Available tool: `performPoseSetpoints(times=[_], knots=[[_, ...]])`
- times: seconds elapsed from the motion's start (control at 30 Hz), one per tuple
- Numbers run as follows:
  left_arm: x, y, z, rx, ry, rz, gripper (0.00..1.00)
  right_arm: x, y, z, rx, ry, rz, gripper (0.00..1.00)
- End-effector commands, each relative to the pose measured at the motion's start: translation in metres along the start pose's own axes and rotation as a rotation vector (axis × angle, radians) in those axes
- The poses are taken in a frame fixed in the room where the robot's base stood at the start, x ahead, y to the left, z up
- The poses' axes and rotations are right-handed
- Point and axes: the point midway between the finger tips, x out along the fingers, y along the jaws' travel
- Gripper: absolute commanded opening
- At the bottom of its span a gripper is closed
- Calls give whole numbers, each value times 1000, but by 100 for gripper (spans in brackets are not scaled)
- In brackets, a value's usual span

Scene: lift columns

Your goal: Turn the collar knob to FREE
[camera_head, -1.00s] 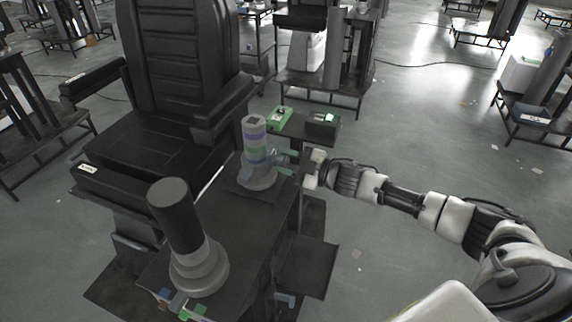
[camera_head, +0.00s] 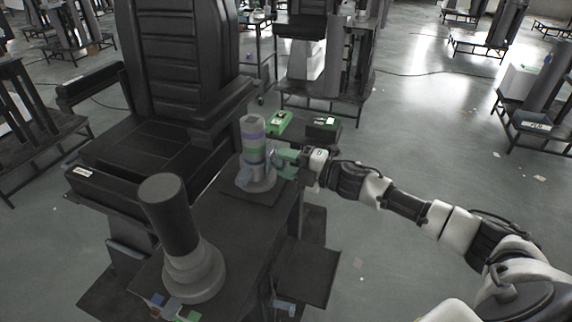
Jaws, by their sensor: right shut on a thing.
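The knob's angle and any FREE mark are too small to read. My left gripper is not in view.
A taller dark column (camera_head: 169,215) on a pale grey base stands nearer me. A green box (camera_head: 280,124) and a dark box with a green light (camera_head: 323,127) sit just behind the gripper. Open floor lies to the right.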

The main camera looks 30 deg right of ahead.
Motion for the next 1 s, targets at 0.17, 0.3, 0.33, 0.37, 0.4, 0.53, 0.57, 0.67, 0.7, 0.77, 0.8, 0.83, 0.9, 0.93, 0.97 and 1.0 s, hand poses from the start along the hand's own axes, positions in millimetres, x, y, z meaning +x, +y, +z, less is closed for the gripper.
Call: performPoseSetpoints(times=[0.17,0.3,0.33,0.37,0.4,0.53,0.57,0.67,0.7,0.77,0.8,0.83,0.9,0.93,0.97,1.0], knots=[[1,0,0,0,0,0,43,0,1,0,-17,1,2,12],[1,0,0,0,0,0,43,0,1,0,-19,1,1,12],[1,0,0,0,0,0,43,0,1,0,-19,1,1,12],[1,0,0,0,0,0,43,0,1,0,-19,1,1,12],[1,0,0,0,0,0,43,0,1,0,-19,1,1,12],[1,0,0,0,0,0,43,0,1,0,-18,1,1,40],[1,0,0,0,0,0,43,0,1,0,-18,1,1,45],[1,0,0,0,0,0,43,0,1,0,-17,1,1,60],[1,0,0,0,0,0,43,0,1,0,-17,1,1,61],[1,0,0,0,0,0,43,0,1,0,-17,1,1,61],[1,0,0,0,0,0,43,0,0,0,-17,1,0,61],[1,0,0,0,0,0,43,0,0,0,-17,1,0,61],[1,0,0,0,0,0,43,0,0,0,-16,1,0,61],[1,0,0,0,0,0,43,0,0,0,-16,1,0,61],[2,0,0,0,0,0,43,-1,0,0,-16,0,0,61],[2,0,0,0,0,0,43,-4,-1,0,-16,0,-1,61]])
